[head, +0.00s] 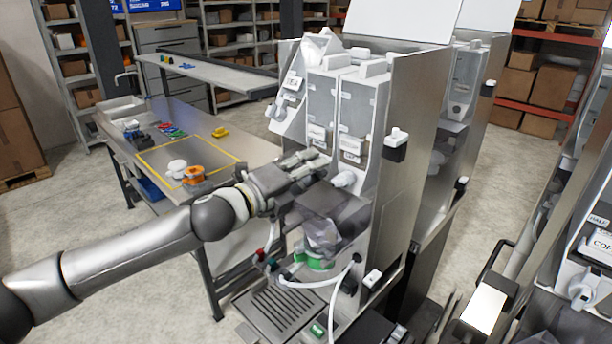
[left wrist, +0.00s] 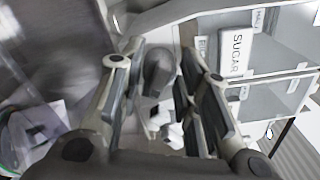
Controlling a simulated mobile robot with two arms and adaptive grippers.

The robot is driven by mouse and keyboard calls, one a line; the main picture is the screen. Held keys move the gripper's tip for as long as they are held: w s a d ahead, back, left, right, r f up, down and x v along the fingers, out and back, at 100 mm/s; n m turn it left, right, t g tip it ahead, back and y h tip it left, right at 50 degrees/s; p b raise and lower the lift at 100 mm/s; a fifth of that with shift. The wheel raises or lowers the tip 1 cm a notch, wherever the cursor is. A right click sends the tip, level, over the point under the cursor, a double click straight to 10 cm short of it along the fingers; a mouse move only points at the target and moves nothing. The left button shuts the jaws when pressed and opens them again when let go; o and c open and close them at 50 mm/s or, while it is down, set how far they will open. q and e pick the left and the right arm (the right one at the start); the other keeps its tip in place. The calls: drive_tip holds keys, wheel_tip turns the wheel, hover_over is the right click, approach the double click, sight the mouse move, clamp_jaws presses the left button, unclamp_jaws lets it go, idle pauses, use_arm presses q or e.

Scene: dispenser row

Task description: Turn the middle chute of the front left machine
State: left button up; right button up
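The front left machine (head: 400,130) stands mid-view in the head view, with a row of pale canisters along its front. My left gripper (head: 318,160) reaches in from the left just below the middle canister (head: 322,100). In the left wrist view its fingers (left wrist: 158,65) are open, one on each side of a grey rounded chute (left wrist: 158,72), with small gaps; I cannot tell whether they touch it. A sugar label (left wrist: 235,52) shows right of the fingers. A white chute (head: 343,180) sticks out right of the gripper. My gripper hides the middle chute in the head view. My right gripper is not in view.
A dark housing (head: 330,203) sits close below the gripper. A white hose (head: 315,284) and drip grate (head: 283,308) are lower down. A table (head: 240,150) with an orange item (head: 193,174) stands behind the arm. Another machine (head: 590,260) is at the right.

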use_arm(q)
drive_tip(key=shift+f, duration=0.25)
